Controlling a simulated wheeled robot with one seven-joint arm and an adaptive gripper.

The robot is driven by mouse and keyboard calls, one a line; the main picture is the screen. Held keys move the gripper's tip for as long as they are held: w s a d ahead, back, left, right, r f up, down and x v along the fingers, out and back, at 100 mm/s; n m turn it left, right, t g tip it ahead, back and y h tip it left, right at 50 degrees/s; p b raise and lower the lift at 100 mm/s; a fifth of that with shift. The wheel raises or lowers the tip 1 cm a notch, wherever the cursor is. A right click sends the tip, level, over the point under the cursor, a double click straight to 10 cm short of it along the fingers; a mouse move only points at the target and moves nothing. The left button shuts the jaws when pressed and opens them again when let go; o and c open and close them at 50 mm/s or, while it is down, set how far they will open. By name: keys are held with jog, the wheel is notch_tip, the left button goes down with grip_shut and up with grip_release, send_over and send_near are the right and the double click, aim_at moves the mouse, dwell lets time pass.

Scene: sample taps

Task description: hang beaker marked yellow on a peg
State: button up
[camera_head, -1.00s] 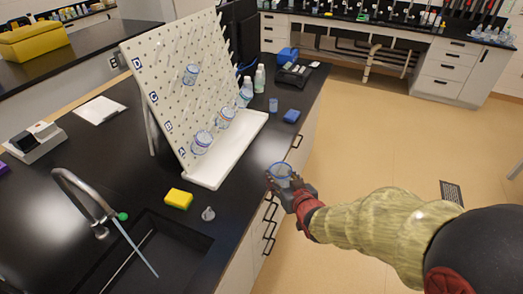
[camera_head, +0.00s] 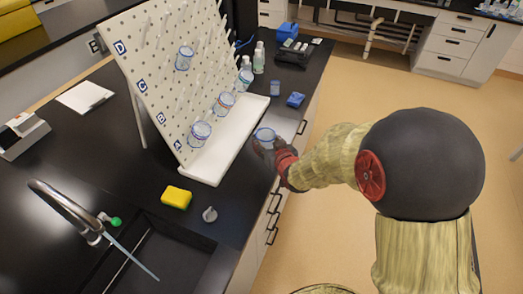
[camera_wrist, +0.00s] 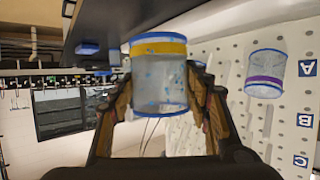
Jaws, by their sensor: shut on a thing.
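The beaker marked yellow (camera_wrist: 160,75) is clear with blue rims and a yellow band, and is held between the fingers of my gripper (camera_wrist: 158,110) in the wrist view. In the head view my gripper (camera_head: 268,150) holds the beaker (camera_head: 264,135) near the counter's right edge, right of the white drip tray. The white pegboard (camera_head: 160,60) has rows of pegs and letter labels A to D. Beakers hang low on it (camera_head: 199,133) and (camera_head: 223,103), and one hangs higher (camera_head: 184,58). In the wrist view a beaker with a purple band (camera_wrist: 265,78) hangs near label A.
The white drip tray (camera_head: 205,170) lies at the board's foot. A yellow sponge (camera_head: 176,197), a small grey object (camera_head: 210,214) and the sink (camera_head: 165,262) are in front. Bottles (camera_head: 259,57), a small blue cup (camera_head: 275,88) and a blue sponge (camera_head: 295,99) stand behind.

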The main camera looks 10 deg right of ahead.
jog(key=w+f, duration=0.1)
jog(key=f, duration=0.1)
jog(key=w+f+b, duration=0.1)
jog(key=w+f, duration=0.2)
jog(key=w, duration=0.1)
jog(key=shift+a+f, duration=0.25)
jog(key=shift+f, duration=0.15)
jog(key=shift+w+f+b, duration=0.1)
jog(key=shift+f+b, duration=0.2)
jog(key=shift+f, duration=0.05)
jog(key=shift+f+b, duration=0.4)
jog(key=shift+f, duration=0.9)
jog(key=shift+f, duration=0.15)
jog(key=o, duration=1.1)
